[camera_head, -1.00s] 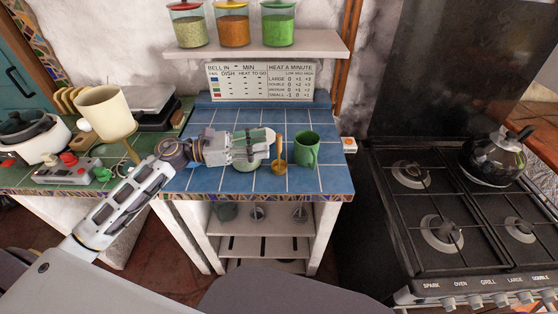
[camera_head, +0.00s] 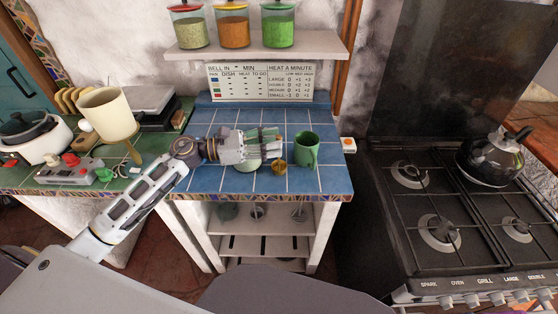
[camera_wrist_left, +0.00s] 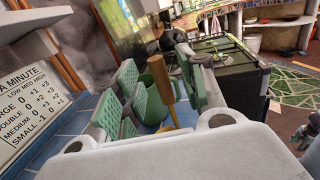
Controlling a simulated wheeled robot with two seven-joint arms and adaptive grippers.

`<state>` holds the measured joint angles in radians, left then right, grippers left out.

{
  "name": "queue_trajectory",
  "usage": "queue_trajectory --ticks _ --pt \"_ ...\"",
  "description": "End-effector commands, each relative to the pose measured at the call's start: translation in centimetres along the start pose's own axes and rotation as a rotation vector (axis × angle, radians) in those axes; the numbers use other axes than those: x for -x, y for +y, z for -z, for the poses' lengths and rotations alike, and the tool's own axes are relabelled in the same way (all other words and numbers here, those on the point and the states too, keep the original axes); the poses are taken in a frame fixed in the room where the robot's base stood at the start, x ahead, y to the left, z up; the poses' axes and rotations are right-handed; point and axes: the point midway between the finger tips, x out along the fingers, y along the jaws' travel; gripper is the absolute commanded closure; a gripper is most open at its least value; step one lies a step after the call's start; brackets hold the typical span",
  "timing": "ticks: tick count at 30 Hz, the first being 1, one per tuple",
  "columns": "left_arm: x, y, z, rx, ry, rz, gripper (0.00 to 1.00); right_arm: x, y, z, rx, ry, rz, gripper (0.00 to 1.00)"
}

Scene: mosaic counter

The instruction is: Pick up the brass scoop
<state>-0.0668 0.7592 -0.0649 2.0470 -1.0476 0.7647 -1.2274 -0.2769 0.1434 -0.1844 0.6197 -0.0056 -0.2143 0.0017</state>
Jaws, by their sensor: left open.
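The brass scoop (camera_head: 279,167) stands on the blue-tiled counter with its handle up. In the head view its bowl shows just past my left fingertips and its handle is mostly hidden. My left gripper (camera_head: 270,142) is open and level above the counter, pointing right. In the left wrist view the scoop handle (camera_wrist_left: 161,80) rises upright between the open fingers of my left gripper (camera_wrist_left: 155,92). I cannot tell whether a finger touches it.
A green mug (camera_head: 305,151) stands close to the right of the scoop. A shelf (camera_head: 256,49) with jars overhangs the counter's back. A stove with a kettle (camera_head: 491,156) is to the right.

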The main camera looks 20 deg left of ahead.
Motion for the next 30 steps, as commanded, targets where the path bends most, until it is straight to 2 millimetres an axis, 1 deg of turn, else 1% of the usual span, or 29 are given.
queue_trajectory --ticks 1,3,9,14,24,25,26,30 --pt "-0.5 0.0 -0.3 -0.001 -0.002 0.0 0.6 0.3 -0.1 -0.1 0.0 -0.002 0.001 0.6" --pt "-1.1 0.1 -0.2 0.0 -0.002 -0.001 0.6 0.5 -0.2 -0.2 0.0 -0.003 0.003 0.6" --pt "-2.2 0.0 -0.1 0.0 0.0 0.0 0.6 0.7 -1.2 -0.3 -0.002 -0.005 0.013 0.6" --pt "-2.4 0.0 0.0 0.0 0.001 0.0 0.6 0.8 -1.6 -0.4 -0.003 -0.006 0.018 0.6" --pt "-2.4 0.0 0.0 0.0 0.0 0.0 0.6 0.7 -1.6 -0.4 -0.003 -0.006 0.017 0.6" --pt "-2.4 0.0 0.0 0.0 0.0 0.0 0.61 0.7 -1.6 -0.4 -0.003 -0.006 0.017 0.6" --pt "-2.4 0.0 0.0 0.0 0.0 0.0 0.65 0.7 -1.5 -0.4 -0.003 -0.006 0.017 0.6" --pt "-2.4 0.0 0.0 0.0 0.0 0.0 0.83 0.7 -1.4 -0.3 -0.003 -0.005 0.016 0.6"
